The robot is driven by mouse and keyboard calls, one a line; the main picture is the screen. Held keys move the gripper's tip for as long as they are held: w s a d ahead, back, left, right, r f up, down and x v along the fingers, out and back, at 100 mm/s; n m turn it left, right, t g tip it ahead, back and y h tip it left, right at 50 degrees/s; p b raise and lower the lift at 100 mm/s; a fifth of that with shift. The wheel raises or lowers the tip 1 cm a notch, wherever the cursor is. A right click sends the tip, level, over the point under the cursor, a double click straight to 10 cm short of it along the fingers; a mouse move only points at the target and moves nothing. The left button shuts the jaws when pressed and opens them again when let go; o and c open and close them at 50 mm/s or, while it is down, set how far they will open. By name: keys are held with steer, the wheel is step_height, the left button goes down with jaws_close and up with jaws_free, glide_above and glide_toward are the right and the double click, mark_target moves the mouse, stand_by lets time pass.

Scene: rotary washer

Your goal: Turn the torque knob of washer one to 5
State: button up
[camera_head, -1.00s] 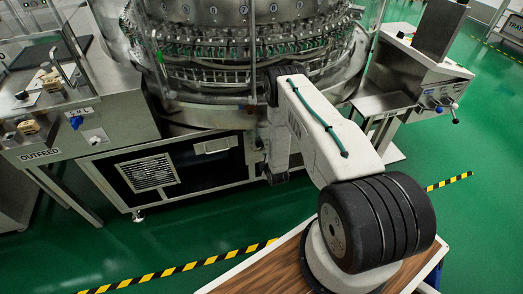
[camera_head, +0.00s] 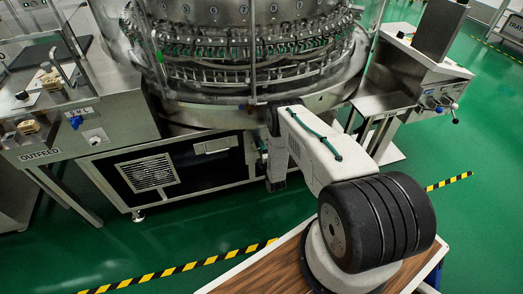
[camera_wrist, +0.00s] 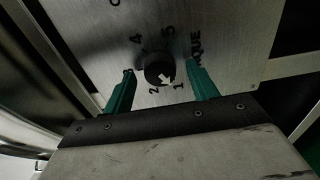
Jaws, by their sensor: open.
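In the wrist view, a round black torque knob (camera_wrist: 158,66) with a white pointer mark sits on a grey metal panel (camera_wrist: 225,40). Digits 1, 2, 4 and 5 show around it, with part of the word TORQUE at the right. The white mark is on the knob's lower right side, toward the 1 and 2; its exact setting is hard to tell. My gripper (camera_wrist: 160,70) is open, with one green finger on each side of the knob and visible gaps between. I cannot tell how deep the fingertips reach. The knob is not visible in the head view.
A large round washer machine (camera_head: 240,60) stands ahead. An outfeed station (camera_head: 85,120) is at the left and a side unit with valves (camera_head: 425,75) at the right. A wood-topped surface (camera_head: 255,275) is in front. Green floor (camera_head: 200,215) is clear between.

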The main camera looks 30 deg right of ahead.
steer(key=shift+w, duration=0.2)
steer(key=c, duration=1)
